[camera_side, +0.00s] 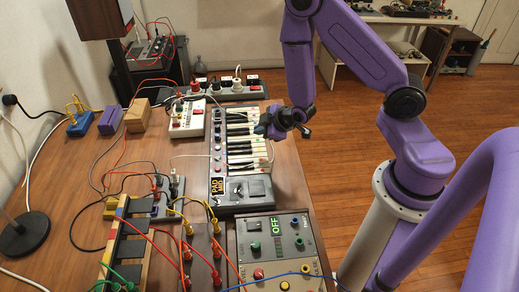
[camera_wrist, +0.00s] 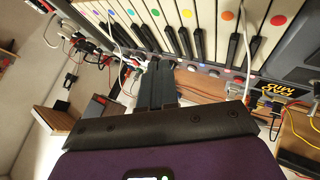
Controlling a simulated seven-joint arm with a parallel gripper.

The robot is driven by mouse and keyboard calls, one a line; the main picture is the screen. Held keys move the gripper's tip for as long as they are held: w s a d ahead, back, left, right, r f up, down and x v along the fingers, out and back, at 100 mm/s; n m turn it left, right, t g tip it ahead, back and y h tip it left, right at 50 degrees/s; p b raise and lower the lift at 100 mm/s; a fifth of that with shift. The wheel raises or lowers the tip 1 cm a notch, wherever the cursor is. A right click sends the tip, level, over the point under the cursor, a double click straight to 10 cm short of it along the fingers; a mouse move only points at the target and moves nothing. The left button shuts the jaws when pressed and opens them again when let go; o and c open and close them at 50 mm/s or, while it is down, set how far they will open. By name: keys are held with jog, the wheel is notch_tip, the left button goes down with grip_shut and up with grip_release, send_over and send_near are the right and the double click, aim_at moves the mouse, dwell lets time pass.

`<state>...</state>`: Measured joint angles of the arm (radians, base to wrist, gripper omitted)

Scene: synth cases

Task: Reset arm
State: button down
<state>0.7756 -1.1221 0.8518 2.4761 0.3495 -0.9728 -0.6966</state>
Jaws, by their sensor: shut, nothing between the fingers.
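My purple arm comes in from the right in the side view. My gripper (camera_side: 265,127) is over the keys of a small keyboard (camera_side: 240,140), near its right edge. Whether it touches the keys cannot be told. In the wrist view the dark fingers (camera_wrist: 158,72) are together with nothing between them. The keyboard's black and white keys (camera_wrist: 205,35), marked with coloured dots, lie beyond the fingertips.
A grey panel box (camera_side: 270,246) with a green display stands at the table's front. A white device (camera_side: 188,120), a power strip (camera_side: 226,87) and several loose cables crowd the wooden table. Open floor (camera_side: 330,150) lies right of the table.

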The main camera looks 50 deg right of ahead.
jog(key=s+a+r+n+g+y, duration=0.2)
jog(key=s+a+r+g+y, duration=0.3)
jog(key=s+a+r, duration=0.6)
jog(key=s+d+r+n+g+h, duration=0.1)
jog(key=s+r, duration=0.3)
jog(key=s, duration=0.4)
jog(key=s+d+r+n+g+h, duration=0.1)
jog(key=s+r+g+h, duration=0.2)
jog(key=s, duration=0.5)
jog(key=shift+s+d+r, duration=0.25)
jog(key=shift+d+r, duration=0.1)
